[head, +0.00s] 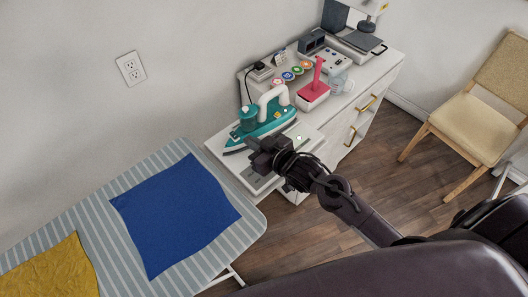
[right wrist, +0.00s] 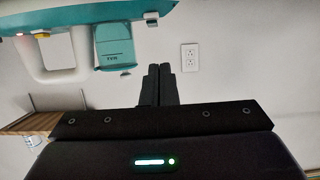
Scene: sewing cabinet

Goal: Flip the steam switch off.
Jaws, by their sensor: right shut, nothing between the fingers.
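The teal and white iron (head: 262,125) rests on a white steam station (head: 222,146) at the end of the cabinet. In the right wrist view the iron (right wrist: 112,48) appears upside down along the top, with a red spot and a yellow knob near its handle. My right gripper (head: 256,152) is shut and empty. It is just in front of the iron, over the station's front; its fingertips also show in the right wrist view (right wrist: 160,70). A small light shows on the station beside the gripper. I cannot make out the steam switch or its position. My left gripper is out of view.
A striped ironing board (head: 228,255) with a blue cloth (head: 176,214) and a yellow cloth (head: 48,268) is at left. A chair (head: 470,115) is at right.

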